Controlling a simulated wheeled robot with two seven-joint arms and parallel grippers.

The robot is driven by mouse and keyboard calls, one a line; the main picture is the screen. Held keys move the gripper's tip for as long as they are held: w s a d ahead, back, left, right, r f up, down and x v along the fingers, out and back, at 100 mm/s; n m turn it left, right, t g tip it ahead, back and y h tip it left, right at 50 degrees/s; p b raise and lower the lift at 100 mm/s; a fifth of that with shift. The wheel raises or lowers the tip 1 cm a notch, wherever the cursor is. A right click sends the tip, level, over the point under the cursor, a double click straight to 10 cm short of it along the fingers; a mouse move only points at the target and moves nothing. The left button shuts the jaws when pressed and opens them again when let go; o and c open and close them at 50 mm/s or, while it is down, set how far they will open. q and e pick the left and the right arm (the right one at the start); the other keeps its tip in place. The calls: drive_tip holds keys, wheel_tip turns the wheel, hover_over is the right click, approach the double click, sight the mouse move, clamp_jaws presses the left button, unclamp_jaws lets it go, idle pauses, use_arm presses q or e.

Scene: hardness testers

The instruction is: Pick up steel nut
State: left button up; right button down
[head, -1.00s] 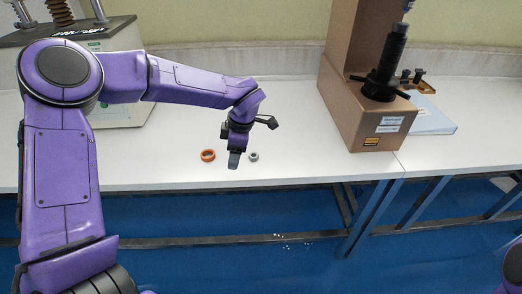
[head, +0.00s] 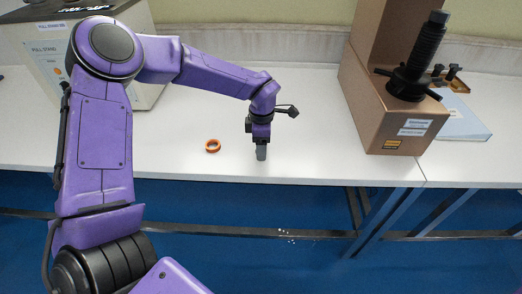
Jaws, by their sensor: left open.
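My left gripper (head: 261,153) points straight down over the white table, close to its front edge. Its fingers are seen edge-on, and it is open. The steel nut cannot be seen now; it lay on the table near this spot a moment ago, and the gripper covers that spot. I cannot tell whether the nut is between the fingers. An orange ring (head: 213,151) lies on the table, left of the gripper and apart from it. My right gripper is not in view.
A grey tester (head: 40,55) stands at the back left.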

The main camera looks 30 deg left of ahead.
use_arm(q)
drive_tip(key=shift+f, duration=0.2)
drive_tip(key=shift+c, duration=0.3)
drive_tip(key=c, duration=1)
drive_tip(key=shift+c, duration=0.4)
drive_tip(key=shift+r, duration=0.15)
